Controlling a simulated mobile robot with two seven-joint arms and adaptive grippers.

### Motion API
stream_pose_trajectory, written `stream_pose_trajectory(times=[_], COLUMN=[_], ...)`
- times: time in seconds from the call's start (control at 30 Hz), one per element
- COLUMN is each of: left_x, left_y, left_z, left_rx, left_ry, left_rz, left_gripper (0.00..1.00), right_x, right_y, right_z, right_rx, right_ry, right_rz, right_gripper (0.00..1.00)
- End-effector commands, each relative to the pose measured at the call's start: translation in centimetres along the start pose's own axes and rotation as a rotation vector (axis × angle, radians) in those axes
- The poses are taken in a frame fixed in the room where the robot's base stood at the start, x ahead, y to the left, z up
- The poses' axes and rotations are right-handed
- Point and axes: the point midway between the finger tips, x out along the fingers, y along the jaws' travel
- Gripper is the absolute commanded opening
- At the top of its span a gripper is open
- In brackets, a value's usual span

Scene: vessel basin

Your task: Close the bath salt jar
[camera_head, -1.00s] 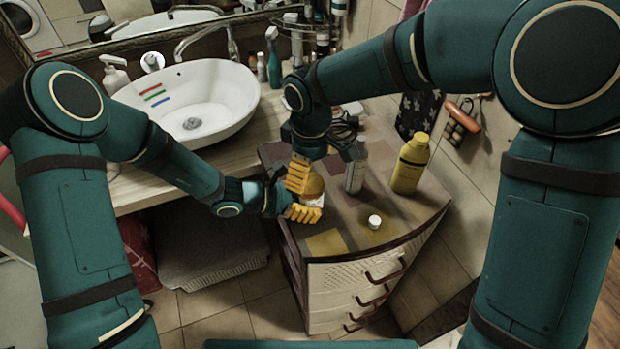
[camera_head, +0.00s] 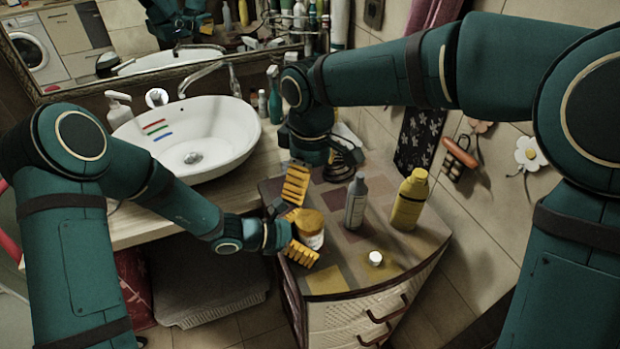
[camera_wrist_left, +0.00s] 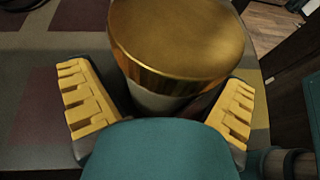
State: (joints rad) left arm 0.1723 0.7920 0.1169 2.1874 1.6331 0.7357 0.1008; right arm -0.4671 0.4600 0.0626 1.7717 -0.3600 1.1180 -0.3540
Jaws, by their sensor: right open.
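The bath salt jar (camera_head: 313,240) stands upright near the left edge of the cabinet top. Its gold lid (camera_head: 308,221) sits on its mouth; the lid fills the upper middle of the left wrist view (camera_wrist_left: 180,40). The contact itself is partly hidden by the lid. My right gripper (camera_head: 312,176) is open and empty, behind and above the jar, apart from the lid.
A grey bottle (camera_head: 356,203), a yellow bottle (camera_head: 410,200) and a small white cap (camera_head: 375,258) stand right of the jar on the cabinet top (camera_head: 400,252). The white basin (camera_head: 200,140) is at the left. The cabinet's front right is clear.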

Motion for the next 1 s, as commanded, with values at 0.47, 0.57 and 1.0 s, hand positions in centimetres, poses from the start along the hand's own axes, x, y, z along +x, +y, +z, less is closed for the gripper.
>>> stream_pose_trajectory(times=[0.47,0.57,1.0], left_x=[-3.8,-6.0,-11.8], left_y=[0.1,0.1,0.0], left_z=[0.0,0.0,0.0], left_rx=[0.002,0.002,0.001], left_ry=[0.001,0.002,0.001], left_rz=[0.005,0.006,0.002], left_gripper=[1.00,1.00,1.00], right_x=[0.0,0.0,0.0], right_y=[0.0,0.0,0.0], right_z=[0.0,0.0,0.0], right_rx=[0.000,0.000,0.000], right_ry=[0.000,0.000,0.000], right_rz=[0.000,0.000,0.000], right_gripper=[0.95,0.95,0.95])
